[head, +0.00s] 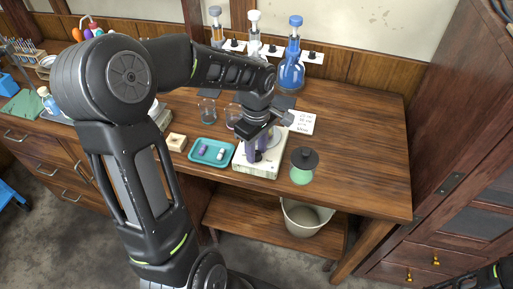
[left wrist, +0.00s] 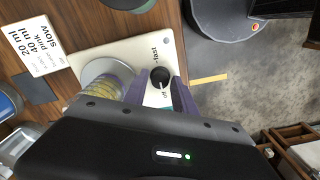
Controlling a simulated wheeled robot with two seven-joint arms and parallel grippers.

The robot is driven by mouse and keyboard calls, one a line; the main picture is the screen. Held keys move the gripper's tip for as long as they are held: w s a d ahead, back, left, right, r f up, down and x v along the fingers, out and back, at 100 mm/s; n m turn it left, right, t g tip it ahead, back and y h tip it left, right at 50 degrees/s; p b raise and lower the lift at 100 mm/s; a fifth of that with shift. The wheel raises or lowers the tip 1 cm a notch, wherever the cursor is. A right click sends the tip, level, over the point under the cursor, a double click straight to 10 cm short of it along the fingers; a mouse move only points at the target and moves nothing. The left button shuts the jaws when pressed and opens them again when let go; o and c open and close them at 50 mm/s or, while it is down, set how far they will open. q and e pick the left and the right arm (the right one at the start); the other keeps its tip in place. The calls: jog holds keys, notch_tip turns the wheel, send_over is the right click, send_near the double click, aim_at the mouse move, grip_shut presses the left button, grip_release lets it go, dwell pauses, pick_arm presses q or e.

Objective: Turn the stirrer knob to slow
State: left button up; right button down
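The stirrer (head: 243,168) is a pale box on the bench, with a round grey plate (left wrist: 93,69) on top. Its black knob (left wrist: 160,76) shows in the left wrist view, with "fast" printed above and another label below. The knob's white mark points down toward that lower label. My left gripper (head: 257,152) is pointed down over the stirrer. Its purple fingers (left wrist: 160,88) stand apart on either side of the knob; a narrow gap seems to remain, and contact is not clear. A note (left wrist: 32,43) reads "20 ml, pink 40 ml, slow". My right gripper (head: 495,275) barely shows at the lower right corner.
A teal tray (head: 194,158) with small items lies left of the stirrer. A jar with green contents and a black lid (head: 303,165) stands close on its right. Glass beakers and a blue bottle (head: 291,72) are behind. The bench's right side is clear.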

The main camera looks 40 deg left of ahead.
pick_arm(q)
grip_shut()
jog(key=shift+m, duration=0.5)
jog(key=shift+m+b, duration=0.5)
jog(key=shift+m, duration=0.4)
jog(key=m, duration=0.3)
jog(key=shift+m+b, duration=0.3)
jog(key=shift+b, duration=0.1)
jog(key=m, duration=0.5)
jog(key=shift+b, duration=0.3)
jog(key=m, duration=0.6)
jog(key=shift+r, duration=0.1)
jog(key=shift+m, duration=0.4)
